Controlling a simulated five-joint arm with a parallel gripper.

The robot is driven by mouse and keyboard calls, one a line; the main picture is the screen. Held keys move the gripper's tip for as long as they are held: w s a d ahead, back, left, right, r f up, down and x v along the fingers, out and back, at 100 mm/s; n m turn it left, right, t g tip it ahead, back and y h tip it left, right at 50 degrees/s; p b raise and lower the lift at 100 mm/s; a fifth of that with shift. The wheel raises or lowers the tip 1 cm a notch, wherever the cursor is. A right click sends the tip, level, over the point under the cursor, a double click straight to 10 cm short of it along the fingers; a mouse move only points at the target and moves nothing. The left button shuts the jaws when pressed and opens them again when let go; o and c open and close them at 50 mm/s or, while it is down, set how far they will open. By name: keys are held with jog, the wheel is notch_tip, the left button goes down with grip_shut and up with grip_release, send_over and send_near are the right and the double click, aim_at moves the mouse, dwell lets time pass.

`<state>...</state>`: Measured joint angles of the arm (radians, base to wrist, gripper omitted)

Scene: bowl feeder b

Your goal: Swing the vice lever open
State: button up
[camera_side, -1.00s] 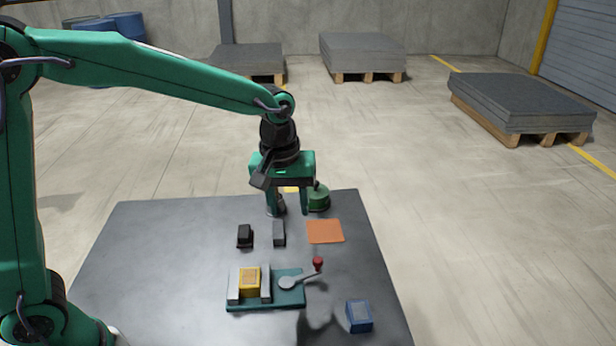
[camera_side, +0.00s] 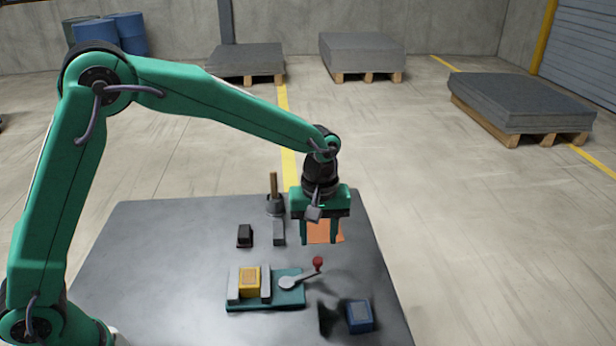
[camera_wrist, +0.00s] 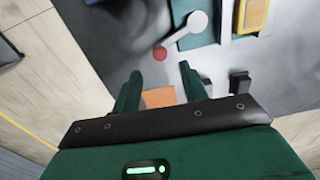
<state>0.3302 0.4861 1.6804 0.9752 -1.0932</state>
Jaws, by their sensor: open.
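The vice (camera_side: 270,303) has a teal base and grey jaws, with a yellow block (camera_side: 249,280) between the jaws. Its grey lever (camera_side: 299,280) points right and ends in a red knob (camera_side: 318,262). In the wrist view the lever (camera_wrist: 184,35) and red knob (camera_wrist: 160,53) lie beyond my fingertips. My gripper (camera_side: 320,241) is open and empty, above the table behind the knob and apart from it. It also shows in the wrist view (camera_wrist: 160,72), with the fingers spread.
An orange square (camera_side: 325,232) lies behind my fingers. A blue block (camera_side: 359,316) sits at the front right. A black block (camera_side: 244,235) and a grey block (camera_side: 279,234) stand behind the vice. A holder with a brown stick (camera_side: 274,188) is at the back.

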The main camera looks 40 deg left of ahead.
aim_at(318, 260)
jog(key=shift+f, duration=3.25)
grip_shut()
